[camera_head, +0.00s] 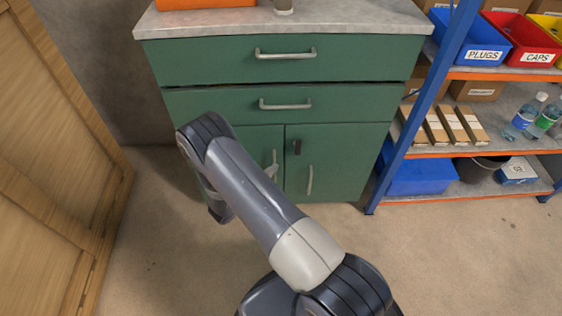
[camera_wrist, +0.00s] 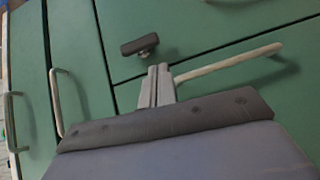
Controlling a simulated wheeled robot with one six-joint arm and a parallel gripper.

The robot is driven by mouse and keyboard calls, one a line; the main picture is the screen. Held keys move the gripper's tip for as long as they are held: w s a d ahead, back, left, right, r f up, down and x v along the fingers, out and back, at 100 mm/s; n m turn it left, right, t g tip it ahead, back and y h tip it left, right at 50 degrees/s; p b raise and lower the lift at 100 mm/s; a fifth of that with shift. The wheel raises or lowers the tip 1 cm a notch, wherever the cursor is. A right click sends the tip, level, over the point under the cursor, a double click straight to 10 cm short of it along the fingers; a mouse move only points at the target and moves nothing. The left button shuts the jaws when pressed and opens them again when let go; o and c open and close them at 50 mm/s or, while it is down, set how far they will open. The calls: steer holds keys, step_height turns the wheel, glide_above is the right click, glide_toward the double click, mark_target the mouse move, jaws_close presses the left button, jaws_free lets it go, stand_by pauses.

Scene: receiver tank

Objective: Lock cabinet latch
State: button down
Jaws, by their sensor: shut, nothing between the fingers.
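The green cabinet (camera_head: 335,150) has two drawers above two doors. The latch (camera_head: 297,147) is a small dark bar near the top of the right door, beside the seam between the doors. It stands upright, roughly parallel to the seam. In the wrist view the latch (camera_wrist: 139,45) shows on its short post, in full view. My gripper (camera_wrist: 159,76) is shut and empty. Its fingertips are by the door seam, just below the latch in the wrist picture, with a small gap in the picture. In the head view my arm largely hides the gripper and the left door.
The left door's handle (camera_wrist: 230,62) is close beside my fingers. The right door's handle (camera_head: 310,180) and drawer handles (camera_head: 286,104) also stick out. A blue-posted shelf (camera_head: 420,110) stands right, a wooden crate (camera_head: 60,170) left. Open floor lies front right.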

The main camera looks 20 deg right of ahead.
steer(key=shift+v, duration=1.6)
steer(key=shift+d, duration=0.1)
